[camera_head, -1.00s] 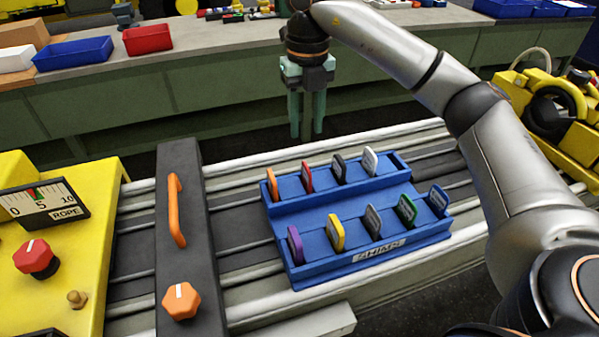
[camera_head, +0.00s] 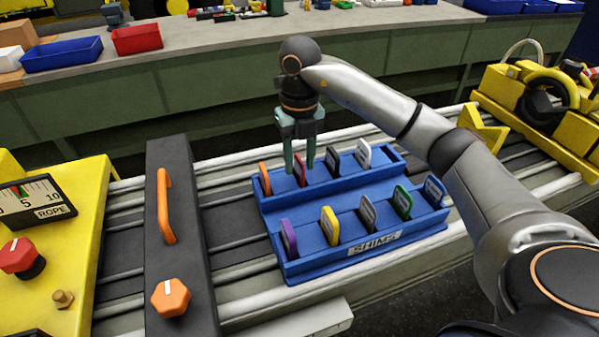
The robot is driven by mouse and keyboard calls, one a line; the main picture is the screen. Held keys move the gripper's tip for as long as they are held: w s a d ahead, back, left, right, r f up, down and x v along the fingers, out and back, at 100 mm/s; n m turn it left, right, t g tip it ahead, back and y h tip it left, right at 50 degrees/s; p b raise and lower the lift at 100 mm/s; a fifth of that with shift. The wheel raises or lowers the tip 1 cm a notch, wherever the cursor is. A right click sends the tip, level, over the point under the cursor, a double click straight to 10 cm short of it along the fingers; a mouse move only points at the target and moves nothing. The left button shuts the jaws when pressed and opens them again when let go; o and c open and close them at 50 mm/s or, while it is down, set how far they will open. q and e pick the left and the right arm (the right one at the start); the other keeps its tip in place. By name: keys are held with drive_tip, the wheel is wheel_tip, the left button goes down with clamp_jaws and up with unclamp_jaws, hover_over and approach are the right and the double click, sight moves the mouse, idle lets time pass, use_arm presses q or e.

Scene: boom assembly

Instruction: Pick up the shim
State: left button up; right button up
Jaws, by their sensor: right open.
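The blue shim rack (camera_head: 320,258), labelled SHIMS, stands on the railed bench with several coloured shims upright in two rows. The back row has an orange shim (camera_head: 265,178), a red shim (camera_head: 301,170), a black shim (camera_head: 333,160) and a white shim (camera_head: 363,154). The front row has a purple shim (camera_head: 289,238), a yellow shim (camera_head: 330,226), a grey shim (camera_head: 368,213), a green shim (camera_head: 402,202) and a blue shim (camera_head: 434,191). My right gripper (camera_head: 300,168) is open, pointing down over the back row, its fingers close around or in front of the red shim; contact is unclear.
A dark crossbar with an orange handle (camera_head: 165,206) and orange knob (camera_head: 171,298) stands left of the rack. A yellow box with a rope gauge (camera_head: 38,200) is farther left. Yellow machinery (camera_head: 545,105) is at right. Blue and red bins (camera_head: 137,40) sit on the back counter.

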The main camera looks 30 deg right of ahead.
clamp_jaws()
drive_tip(key=shift+r, duration=0.1)
idle(0.7)
